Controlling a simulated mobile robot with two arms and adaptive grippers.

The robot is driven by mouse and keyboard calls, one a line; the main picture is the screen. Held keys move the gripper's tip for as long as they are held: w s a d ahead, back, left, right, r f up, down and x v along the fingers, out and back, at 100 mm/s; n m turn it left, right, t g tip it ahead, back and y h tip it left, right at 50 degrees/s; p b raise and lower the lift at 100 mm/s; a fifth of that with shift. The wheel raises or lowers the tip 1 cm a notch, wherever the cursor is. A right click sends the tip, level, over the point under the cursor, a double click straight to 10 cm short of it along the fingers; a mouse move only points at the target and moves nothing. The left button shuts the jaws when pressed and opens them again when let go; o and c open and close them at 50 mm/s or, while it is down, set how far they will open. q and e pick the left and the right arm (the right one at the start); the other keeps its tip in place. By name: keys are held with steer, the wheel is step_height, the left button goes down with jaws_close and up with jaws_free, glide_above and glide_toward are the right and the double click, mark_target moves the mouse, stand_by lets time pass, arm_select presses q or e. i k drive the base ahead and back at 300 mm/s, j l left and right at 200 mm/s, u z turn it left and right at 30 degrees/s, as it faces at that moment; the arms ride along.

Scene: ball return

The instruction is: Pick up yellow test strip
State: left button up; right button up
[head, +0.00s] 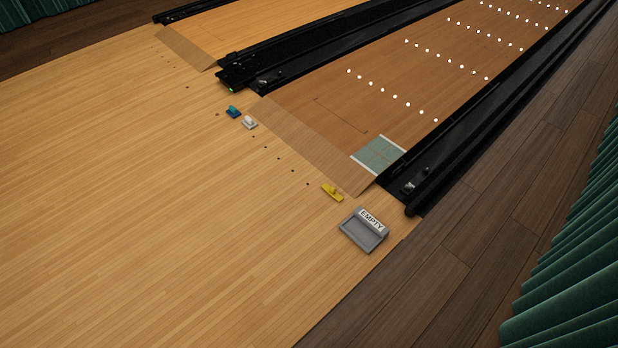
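The yellow test strip (332,192) lies on the light wooden floor in the head view, right of centre, just in front of the lane's near edge. It looks like a small flat yellow piece with a raised part on top. A grey tray (352,240) with a label reading EMPTY (371,219) sits a little nearer and to its right. Neither of my grippers shows in this view.
A blue piece (233,112) and a white piece (249,123) lie farther left. A teal patch (379,155) is on the lane. Black gutters (455,130) flank the lane. A green curtain (575,270) hangs at right. The floor at left is clear.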

mark_target(331, 191)
steer(key=i+j+u, duration=0.2)
steer(key=i+u, duration=0.25)
steer(key=i, duration=0.4)
steer(key=i+l+u, duration=0.15)
steer(key=i+u, duration=0.25)
steer(key=i, duration=0.45)
steer(key=i+z, duration=0.2)
steer(key=i, duration=0.2)
steer(key=i+j+z, duration=0.2)
steer(key=i, duration=0.2)
